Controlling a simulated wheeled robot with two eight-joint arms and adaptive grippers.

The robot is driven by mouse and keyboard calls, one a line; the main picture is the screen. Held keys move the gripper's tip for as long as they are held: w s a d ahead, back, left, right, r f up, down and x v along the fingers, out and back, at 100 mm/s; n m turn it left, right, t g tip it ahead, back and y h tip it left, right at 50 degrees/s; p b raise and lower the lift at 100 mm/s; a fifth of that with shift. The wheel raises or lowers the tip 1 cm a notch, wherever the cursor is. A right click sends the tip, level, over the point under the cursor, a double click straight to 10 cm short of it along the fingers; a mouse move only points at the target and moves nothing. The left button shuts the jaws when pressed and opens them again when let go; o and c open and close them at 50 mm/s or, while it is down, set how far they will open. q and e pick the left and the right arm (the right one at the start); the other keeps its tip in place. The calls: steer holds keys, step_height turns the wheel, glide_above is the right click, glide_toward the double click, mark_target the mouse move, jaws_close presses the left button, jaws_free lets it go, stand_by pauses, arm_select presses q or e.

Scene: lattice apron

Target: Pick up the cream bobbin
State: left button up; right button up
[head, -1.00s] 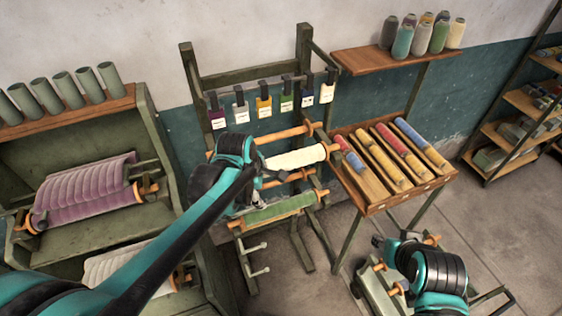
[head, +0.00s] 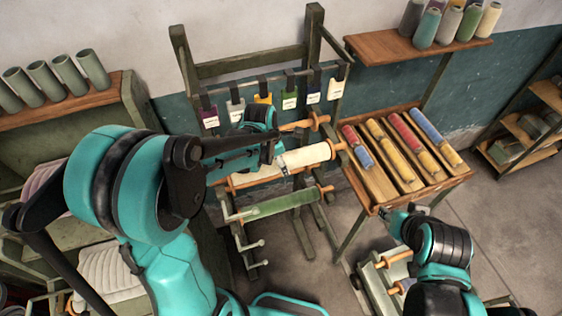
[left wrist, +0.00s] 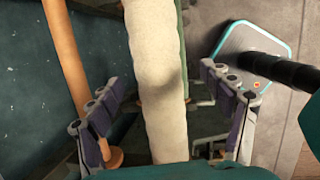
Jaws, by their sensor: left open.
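The cream bobbin (head: 306,157) is a pale roll on an orange spindle, lying across the green wooden rack. My left gripper (head: 277,160) is at the roll in the head view and hides part of it. In the left wrist view the roll (left wrist: 157,60) runs between the two spread fingers of my left gripper (left wrist: 162,95), with gaps on both sides. The gripper is open and holds nothing. My right gripper (head: 390,212) is in front of the slanted display table, away from the bobbin; its fingers are too small to read.
An orange rod (head: 300,124) is above the bobbin and a green roll (head: 285,203) below it. Coloured tags (head: 290,100) hang behind. The slanted table (head: 372,195) with several coloured rolls stands close on the right. Floor (head: 500,230) is clear farther right.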

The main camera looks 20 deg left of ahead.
arm_select(q)
steer(key=x, duration=0.4)
steer(key=shift+w+r, duration=0.1)
steer(key=shift+w, duration=0.2)
steer(key=shift+s, duration=0.25)
steer(key=shift+w, duration=0.1)
steer(key=c, duration=1.7)
arm_select(e)
steer(key=shift+w+r, duration=0.2)
steer(key=shift+w, duration=0.1)
